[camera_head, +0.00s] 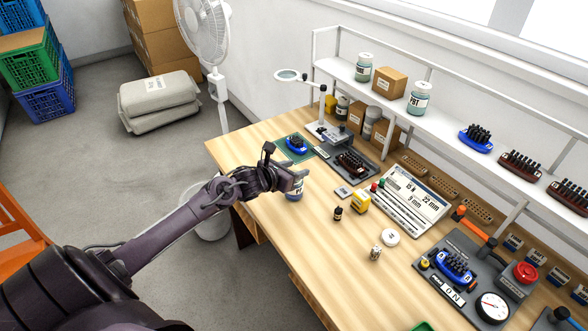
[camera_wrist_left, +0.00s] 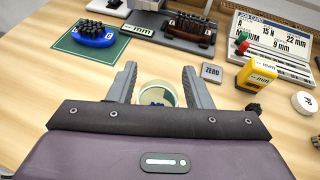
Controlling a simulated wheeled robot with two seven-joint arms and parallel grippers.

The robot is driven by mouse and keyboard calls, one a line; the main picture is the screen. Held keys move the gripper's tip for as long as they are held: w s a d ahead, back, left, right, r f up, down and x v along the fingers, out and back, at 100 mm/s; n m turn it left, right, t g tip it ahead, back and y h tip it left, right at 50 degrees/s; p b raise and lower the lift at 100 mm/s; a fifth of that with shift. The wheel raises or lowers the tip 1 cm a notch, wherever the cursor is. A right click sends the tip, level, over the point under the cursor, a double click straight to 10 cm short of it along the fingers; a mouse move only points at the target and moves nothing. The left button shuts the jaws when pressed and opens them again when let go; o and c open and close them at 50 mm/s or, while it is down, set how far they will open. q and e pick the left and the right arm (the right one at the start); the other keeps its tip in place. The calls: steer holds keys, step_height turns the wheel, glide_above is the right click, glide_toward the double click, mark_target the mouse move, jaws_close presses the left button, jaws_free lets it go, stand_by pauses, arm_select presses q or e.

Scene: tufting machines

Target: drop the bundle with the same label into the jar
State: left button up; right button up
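A small glass jar (camera_head: 294,190) with a pale band stands on the wooden table near its left edge. It also shows in the left wrist view (camera_wrist_left: 142,98) between my left fingers, its lower part hidden by the gripper. Something dark blue shows within its rim; I cannot tell what it is. My left gripper (camera_head: 290,176) is at the jar, its fingers apart with small gaps on both sides of the rim (camera_wrist_left: 160,70). No bundle shows in the fingers. I cannot read the jar's label. My right gripper is not in view.
A blue brush block (camera_wrist_left: 95,40) sits on a green mat (camera_wrist_left: 70,46), a dark red one (camera_head: 352,163) on a grey stand. A shelf (camera_head: 440,115) runs behind.

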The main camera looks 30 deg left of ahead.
arm_select(q)
steer(key=shift+s+a+r, duration=0.1)
steer(key=shift+s, duration=0.45)
steer(key=v, duration=0.6)
steer(key=shift+s+r, duration=0.25)
steer(key=shift+s, duration=0.05)
